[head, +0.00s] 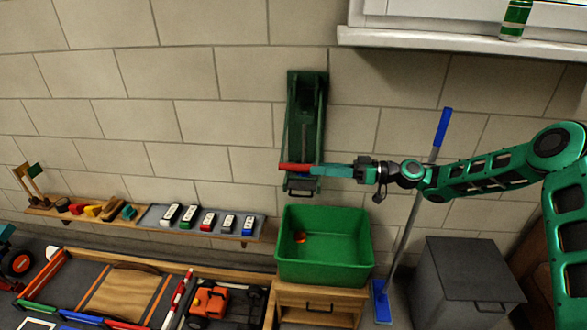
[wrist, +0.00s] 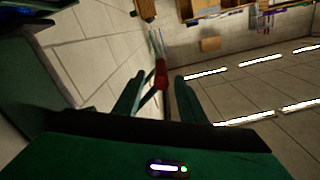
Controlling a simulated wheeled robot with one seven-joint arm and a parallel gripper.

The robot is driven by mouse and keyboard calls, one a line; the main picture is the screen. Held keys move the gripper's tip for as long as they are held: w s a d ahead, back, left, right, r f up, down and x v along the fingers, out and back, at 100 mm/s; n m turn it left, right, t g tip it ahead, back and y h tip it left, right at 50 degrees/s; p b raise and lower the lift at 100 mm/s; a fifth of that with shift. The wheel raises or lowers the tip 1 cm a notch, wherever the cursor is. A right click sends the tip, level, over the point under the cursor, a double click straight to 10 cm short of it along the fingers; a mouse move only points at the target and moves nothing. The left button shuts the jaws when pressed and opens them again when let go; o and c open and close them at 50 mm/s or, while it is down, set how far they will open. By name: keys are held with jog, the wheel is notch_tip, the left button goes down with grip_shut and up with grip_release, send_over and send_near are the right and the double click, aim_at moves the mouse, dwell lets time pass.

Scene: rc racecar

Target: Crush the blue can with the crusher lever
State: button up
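The green can crusher (head: 306,125) is mounted upright on the block wall. Its lever has a red grip (head: 294,167), which lies crosswise near the crusher's lower end. My gripper (head: 318,170) reaches in from the right at the height of this grip. In the wrist view, the red grip (wrist: 161,74) shows between my two green fingers (wrist: 160,92), with gaps on both sides. My gripper looks open and not closed on the grip. I cannot make out a blue can in either view; the inside of the crusher is dark.
A green bin (head: 325,247) with a small orange item inside stands on a wooden drawer cabinet (head: 318,305) below the crusher. A blue-handled broom (head: 408,235) leans at the right, beside a grey box (head: 465,280). A green can (head: 515,18) stands on the window sill.

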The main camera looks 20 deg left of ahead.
aim_at(283, 166)
jog(key=a, duration=0.2)
jog(key=s+a, duration=0.1)
jog(key=a, duration=0.5)
jog(key=shift+s+a, duration=0.15)
jog(key=shift+a, duration=0.1)
grip_shut()
